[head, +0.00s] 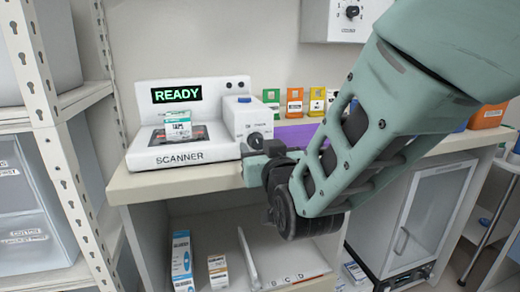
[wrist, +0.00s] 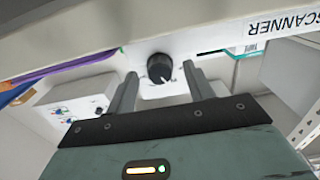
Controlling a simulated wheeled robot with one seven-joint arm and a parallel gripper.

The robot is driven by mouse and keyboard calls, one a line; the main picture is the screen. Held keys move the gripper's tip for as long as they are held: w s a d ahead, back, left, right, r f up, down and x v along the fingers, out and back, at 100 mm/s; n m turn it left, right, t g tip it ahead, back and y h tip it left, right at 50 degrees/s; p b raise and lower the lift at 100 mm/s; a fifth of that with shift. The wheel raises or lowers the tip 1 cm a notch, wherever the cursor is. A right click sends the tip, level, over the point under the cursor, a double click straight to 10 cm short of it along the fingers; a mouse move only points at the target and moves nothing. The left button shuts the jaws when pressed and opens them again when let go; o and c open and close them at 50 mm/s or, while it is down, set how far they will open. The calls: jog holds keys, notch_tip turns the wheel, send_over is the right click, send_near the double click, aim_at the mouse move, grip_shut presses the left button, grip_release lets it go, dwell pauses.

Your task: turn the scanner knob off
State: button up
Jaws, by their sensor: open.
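The white scanner (head: 168,158) stands on the counter at left, with its screen (head: 176,94) reading READY in green. On its right is a white control box (head: 240,113) with a blue button on top and a dark round knob (head: 255,140) on its front. In the wrist view, which is upside down, the black knob (wrist: 159,68) with a light pointer mark lies between my fingertips. My gripper (head: 257,153) is open, close in front of the control box. I cannot tell whether the fingers touch the knob. Small labels above the knob are hard to read.
A tape box (head: 177,125) sits on the scanner. Several coloured boxes (head: 295,101) line the back of the counter behind a purple item (head: 295,134). A wall box (head: 335,20) has another knob. A white shelf rack (head: 60,140) stands at left; cartons (head: 182,262) sit below the counter.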

jog(key=shift+w+a, duration=0.1)
jog(key=shift+w, duration=0.3)
jog(key=c, duration=1)
jog(key=shift+o, duration=0.2)
jog(key=shift+p, duration=0.3)
jog(key=n+p, duration=0.1)
jog(key=n, duration=0.1)
jog(key=n+p, duration=0.1)
jog(key=p, duration=0.1)
jog(key=shift+r+n, duration=0.2)
jog(key=shift+n, duration=0.2)
jog(key=shift+f+n+p, duration=0.15)
jog(key=shift+n+p, duration=2.1)
jog(key=shift+n, duration=0.35)
